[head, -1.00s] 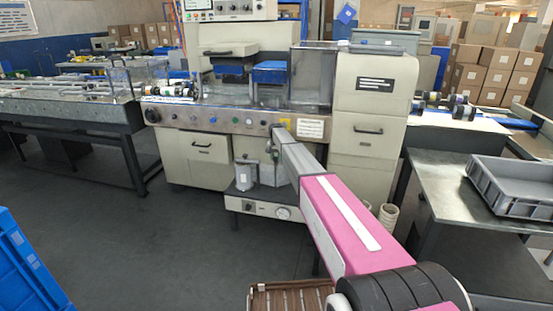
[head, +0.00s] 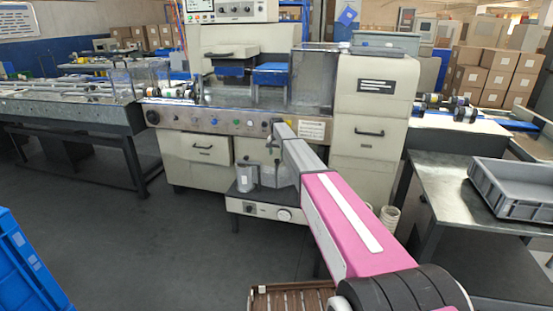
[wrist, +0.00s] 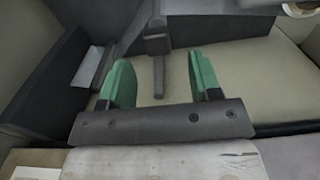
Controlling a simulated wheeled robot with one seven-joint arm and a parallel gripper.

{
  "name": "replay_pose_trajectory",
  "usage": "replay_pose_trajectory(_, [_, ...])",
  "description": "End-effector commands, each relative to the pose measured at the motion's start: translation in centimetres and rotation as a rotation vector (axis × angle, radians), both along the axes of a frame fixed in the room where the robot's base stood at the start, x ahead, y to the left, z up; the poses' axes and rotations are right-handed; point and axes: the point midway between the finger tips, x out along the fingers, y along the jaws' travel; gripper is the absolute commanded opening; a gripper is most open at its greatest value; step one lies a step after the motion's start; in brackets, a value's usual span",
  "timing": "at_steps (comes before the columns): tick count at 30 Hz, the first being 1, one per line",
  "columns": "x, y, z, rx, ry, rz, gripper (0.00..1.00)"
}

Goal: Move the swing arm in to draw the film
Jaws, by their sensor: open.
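My gripper (wrist: 162,82) is open in the wrist view, its two green fingers apart. A dark upright part with a narrow stem (wrist: 157,42) shows between and beyond the fingers. It looks like a lever or arm end, but I cannot tell for sure that it is the swing arm. No contact with the fingers is visible. In the head view my gripper (head: 273,145) is small, in front of the wrapper's front panel (head: 222,121). The film and the rest of the swing arm cannot be made out clearly.
The wrapper's cabinet (head: 368,135) stands right of my arm. A low unit with a gauge (head: 258,210) sits under the panel. A grey tray (head: 515,190) rests on a side table at right. A blue crate (head: 28,265) is at lower left; the floor between is open.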

Motion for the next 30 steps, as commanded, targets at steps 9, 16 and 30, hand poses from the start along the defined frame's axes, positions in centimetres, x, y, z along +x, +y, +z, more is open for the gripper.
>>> replay_pose_trajectory(9, [0.0,0.1,5.7,0.001,-0.001,-0.001,0.57])
replay_pose_trajectory(16, [0.0,0.1,6.7,0.001,0.0,-0.001,0.57])
replay_pose_trajectory(30, [-9.9,-2.2,3.5,0.001,0.002,0.044,0.57])
